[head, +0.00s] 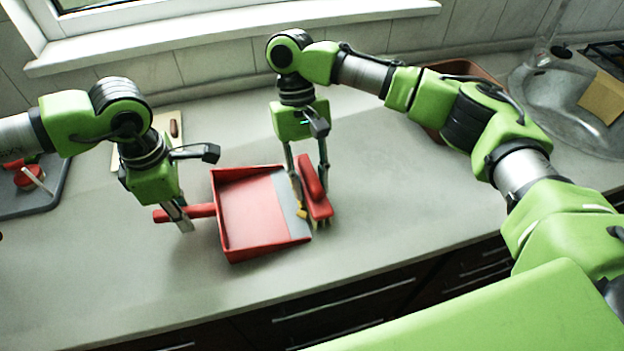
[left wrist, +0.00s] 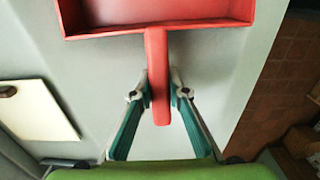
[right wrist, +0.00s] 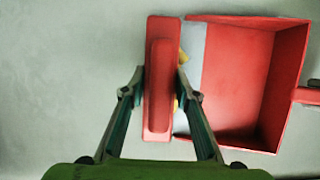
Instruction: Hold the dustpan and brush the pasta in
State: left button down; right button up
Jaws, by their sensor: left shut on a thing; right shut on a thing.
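A red dustpan (head: 255,215) with a grey front lip lies on the counter, its open side facing right. My left gripper (head: 180,217) is shut on its red handle, also seen in the left wrist view (left wrist: 160,90). My right gripper (head: 308,200) is shut on the red brush (head: 316,200), which stands across the lip side of the pan. In the right wrist view the brush (right wrist: 160,80) is beside the grey lip. Yellow pasta (head: 300,212) shows between the brush and the lip; the brush hides part of it. No pasta is visible deeper in the pan.
A brown-red tub (head: 462,70) stands at the back behind my right arm, near the sink (head: 565,105). A pale board (head: 133,155) lies behind my left gripper. A dark tray (head: 40,192) is at far left. The front counter is clear.

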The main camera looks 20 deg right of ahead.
aim_at(265, 208)
jog(key=shift+a+r, duration=0.15)
jog(key=shift+a, duration=1.75)
jog(key=shift+a, duration=0.1)
jog(key=shift+s+a+r, duration=0.15)
jog(key=shift+a, duration=1.75)
jog(key=shift+a, duration=1.2)
jog(key=shift+d+r, duration=0.1)
jog(key=r, duration=0.1)
jog(key=d+r, duration=0.1)
jog(key=r, duration=0.3)
jog(key=shift+d, duration=0.35)
